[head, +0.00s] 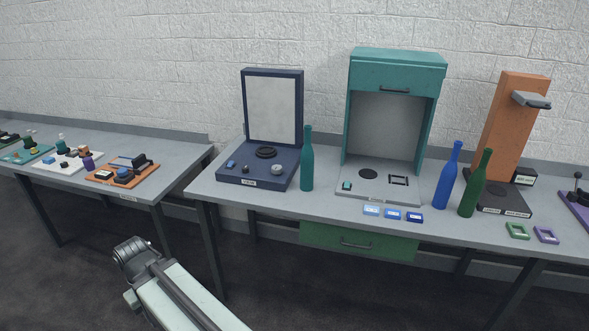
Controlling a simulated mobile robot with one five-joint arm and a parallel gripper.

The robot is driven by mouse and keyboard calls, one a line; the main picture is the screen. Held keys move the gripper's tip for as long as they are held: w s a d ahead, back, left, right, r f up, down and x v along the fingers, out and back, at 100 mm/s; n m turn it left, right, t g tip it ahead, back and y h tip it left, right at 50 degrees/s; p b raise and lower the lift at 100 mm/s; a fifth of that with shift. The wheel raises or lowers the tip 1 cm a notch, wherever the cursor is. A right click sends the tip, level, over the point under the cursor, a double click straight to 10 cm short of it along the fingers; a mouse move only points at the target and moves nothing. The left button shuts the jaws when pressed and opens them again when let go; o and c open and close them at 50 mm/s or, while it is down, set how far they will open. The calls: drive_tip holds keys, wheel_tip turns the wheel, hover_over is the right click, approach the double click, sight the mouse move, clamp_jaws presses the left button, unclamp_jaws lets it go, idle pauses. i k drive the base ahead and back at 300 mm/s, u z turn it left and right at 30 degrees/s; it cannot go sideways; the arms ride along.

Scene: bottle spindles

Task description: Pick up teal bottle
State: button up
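The teal bottle (307,168) stands upright on the right-hand table (330,208), just right of a dark blue panel device and near the table's front edge. It stands apart from the other two bottles. My arm shows at the bottom of the head view, below and left of the bottle, in front of the gap between the tables. No gripper fingers can be made out on it.
A blue bottle (448,180) and a green bottle (476,187) stand further right. The navy device (262,165) is left of the teal bottle and a teal cabinet (397,62) is right of it. Small blue blocks (393,214) lie along the front edge. A green drawer (358,242) hangs below.

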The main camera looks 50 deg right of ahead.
sight(307, 156)
drive_tip(key=u, duration=0.05)
drive_tip(key=i, duration=1)
drive_tip(key=u, duration=0.05)
